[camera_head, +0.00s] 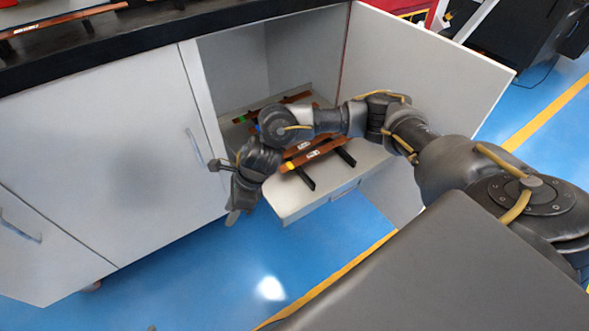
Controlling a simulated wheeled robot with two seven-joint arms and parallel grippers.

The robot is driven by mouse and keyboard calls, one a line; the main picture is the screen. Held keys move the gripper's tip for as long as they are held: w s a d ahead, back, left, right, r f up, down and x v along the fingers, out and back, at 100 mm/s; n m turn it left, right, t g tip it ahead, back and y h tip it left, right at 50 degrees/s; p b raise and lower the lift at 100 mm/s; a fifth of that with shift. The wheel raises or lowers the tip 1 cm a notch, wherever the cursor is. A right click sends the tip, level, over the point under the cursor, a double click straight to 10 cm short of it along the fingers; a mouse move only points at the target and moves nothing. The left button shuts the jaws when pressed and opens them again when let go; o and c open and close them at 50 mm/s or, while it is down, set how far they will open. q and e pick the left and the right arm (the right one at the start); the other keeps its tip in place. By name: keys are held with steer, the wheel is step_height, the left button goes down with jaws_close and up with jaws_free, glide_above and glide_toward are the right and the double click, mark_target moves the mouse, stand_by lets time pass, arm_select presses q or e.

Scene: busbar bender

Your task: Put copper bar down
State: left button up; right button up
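A copper bar (329,147) with a yellow end lies across black supports (303,178) on the pulled-out white shelf (290,204) of the open cabinet. Another copper bar (297,97) with a green end lies further back, partly hidden by my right arm. My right gripper (226,191) is in front of the cabinet, left of the shelf and apart from the bars. Its fingers look spread, and no bar shows between them. My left gripper is not in view.
The open cabinet door (437,75) stands to the right, behind my arm. A closed door (110,160) with a handle (194,147) is at left. More copper bars (70,18) lie on the dark worktop (150,30). Blue floor (200,280) is clear in front.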

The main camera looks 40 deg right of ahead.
steer(key=s+a+r+m+t+y, duration=0.35)
steer(key=a+m, duration=0.25)
steer(key=m, duration=0.4)
steer(key=s+a+r+m+t+y, duration=0.2)
steer(key=s+a+r+m+t, duration=0.15)
steer(key=a+m, duration=0.55)
steer(key=s+d+f+m+h, duration=0.2)
steer(key=s+d+m+h, duration=0.1)
steer(key=d+m, duration=0.4)
steer(key=s+d+f+m+h, duration=0.3)
steer(key=d+m, duration=0.5)
steer(key=m, duration=0.2)
steer(key=s+d+f+m+t+h, duration=0.1)
steer(key=s+d+f+m+h, duration=0.2)
steer(key=d+m, duration=0.5)
steer(key=shift+d+m, duration=0.25)
steer(key=shift+m, duration=0.45)
steer(key=shift+f+h, duration=0.1)
steer(key=shift+h, duration=0.15)
